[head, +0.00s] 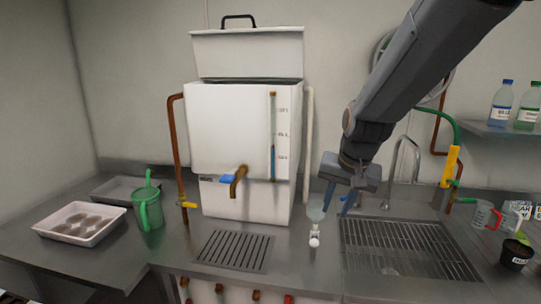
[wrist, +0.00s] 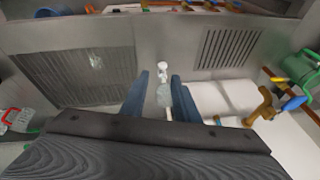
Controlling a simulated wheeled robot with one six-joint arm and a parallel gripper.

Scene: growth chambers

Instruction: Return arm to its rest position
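My gripper (head: 336,208) hangs from my arm, above the counter between the white tank and the sink. Its two blue fingers stand apart. The wrist view also shows my gripper (wrist: 160,94) with its fingers spread. A small pale, translucent item with a white end (head: 315,212) is just left of the fingers in the head view. In the wrist view the same item (wrist: 163,92) appears in line with the gap, apparently beyond the fingertips. I see nothing gripped.
A white tank (head: 240,130) with a brass tap (head: 238,182) stands at centre. The sink grate (head: 400,250) is to the right, with a curved faucet (head: 404,150) behind. A green jug (head: 150,212) and white tray (head: 80,222) stand left. A shelf with bottles (head: 502,102) is at right.

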